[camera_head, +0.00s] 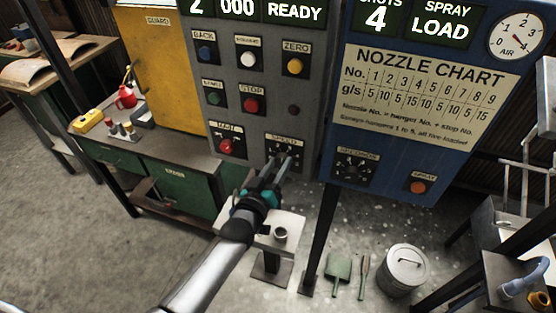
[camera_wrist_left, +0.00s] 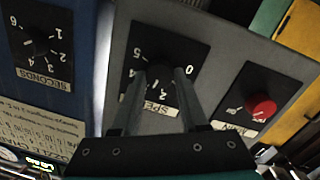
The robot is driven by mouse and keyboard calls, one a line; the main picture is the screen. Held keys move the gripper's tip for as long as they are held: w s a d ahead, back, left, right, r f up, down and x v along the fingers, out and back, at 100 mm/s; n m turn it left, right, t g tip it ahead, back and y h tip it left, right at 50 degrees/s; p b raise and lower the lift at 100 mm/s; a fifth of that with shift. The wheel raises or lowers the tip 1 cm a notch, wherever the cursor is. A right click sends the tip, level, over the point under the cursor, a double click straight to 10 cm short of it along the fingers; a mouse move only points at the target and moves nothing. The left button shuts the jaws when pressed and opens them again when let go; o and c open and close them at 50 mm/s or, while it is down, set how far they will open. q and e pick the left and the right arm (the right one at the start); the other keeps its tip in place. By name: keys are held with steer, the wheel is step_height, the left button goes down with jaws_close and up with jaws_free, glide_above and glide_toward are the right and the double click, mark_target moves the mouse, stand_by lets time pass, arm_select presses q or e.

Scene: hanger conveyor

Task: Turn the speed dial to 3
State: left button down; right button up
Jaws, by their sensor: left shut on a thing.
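The speed dial (camera_head: 285,148) is on a black plate low on the grey control panel, under a SPEED label. In the left wrist view the dial's plate (camera_wrist_left: 158,42) shows upside down, with numerals from 0 to 5 around the knob. My left gripper (camera_head: 282,162) reaches the dial from below in the head view. In the left wrist view its two fingers (camera_wrist_left: 163,73) are shut on the dial knob, one on each side. The fingers hide most of the knob and some numerals; I cannot tell where its pointer stands. My right gripper is not in view.
The red MAIN knob (camera_head: 226,146) sits close beside the dial. Several push buttons are above, including the red STOP button (camera_head: 251,105). The blue panel (camera_head: 432,138) at right carries a SECONDS dial (camera_head: 354,169) and SPRAY button (camera_head: 418,187). A small stand (camera_head: 291,222) is below.

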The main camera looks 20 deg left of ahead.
arm_select(q)
steer(key=shift+m+p, duration=0.5)
steer(key=shift+m, duration=0.5)
steer(key=shift+c, duration=2.2)
jaws_free()
steer(key=s+a+r, duration=0.1)
steer(key=s, duration=1.4)
steer(key=shift+a, duration=0.25)
